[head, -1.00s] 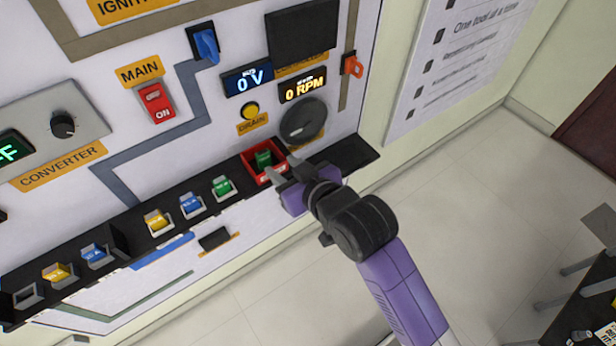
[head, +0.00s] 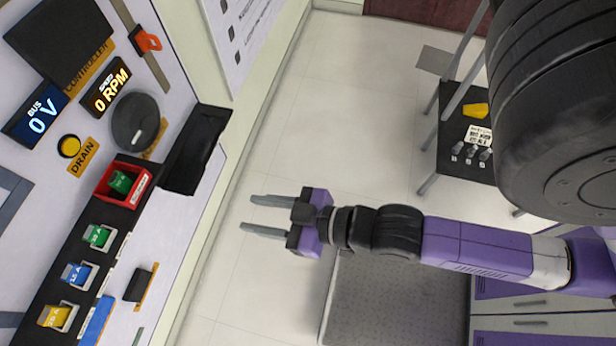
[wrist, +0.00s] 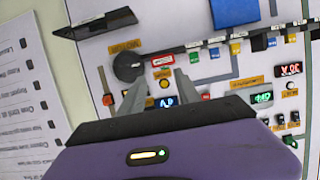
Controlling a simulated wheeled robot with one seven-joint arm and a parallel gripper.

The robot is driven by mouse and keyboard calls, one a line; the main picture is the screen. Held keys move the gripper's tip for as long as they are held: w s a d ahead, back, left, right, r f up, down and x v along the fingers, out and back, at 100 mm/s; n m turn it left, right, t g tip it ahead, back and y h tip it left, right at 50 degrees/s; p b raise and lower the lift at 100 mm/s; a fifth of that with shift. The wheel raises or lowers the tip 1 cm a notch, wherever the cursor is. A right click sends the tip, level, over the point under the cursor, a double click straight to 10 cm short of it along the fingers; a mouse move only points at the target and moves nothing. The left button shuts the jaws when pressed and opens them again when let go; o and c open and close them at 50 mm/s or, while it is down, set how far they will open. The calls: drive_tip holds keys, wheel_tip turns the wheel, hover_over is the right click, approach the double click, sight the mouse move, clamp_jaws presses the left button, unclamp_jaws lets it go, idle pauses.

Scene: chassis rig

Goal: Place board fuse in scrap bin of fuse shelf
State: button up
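A green fuse (head: 121,181) sits inside the red scrap bin (head: 139,191) on the black fuse shelf (head: 62,262). The red bin also shows in the wrist view (wrist: 162,61), small and beyond my fingers. My gripper (head: 254,213) is open and empty. It is out over the floor, to the right of the bin and apart from it and the shelf. In the wrist view my two fingers (wrist: 158,90) are spread with nothing between them.
Green (head: 98,236), blue (head: 78,275) and yellow (head: 58,317) fuses stand in shelf slots below the bin. A dark knob (head: 139,122) and a yellow drain button (head: 69,146) are on the panel. A black table (head: 452,150) stands at the upper right. Floor between is clear.

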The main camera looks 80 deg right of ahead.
drive_tip(key=r+v, duration=0.1)
drive_tip(key=v, duration=1)
drive_tip(key=shift+w+r+t, duration=0.15)
drive_tip(key=shift+r+t, duration=0.15)
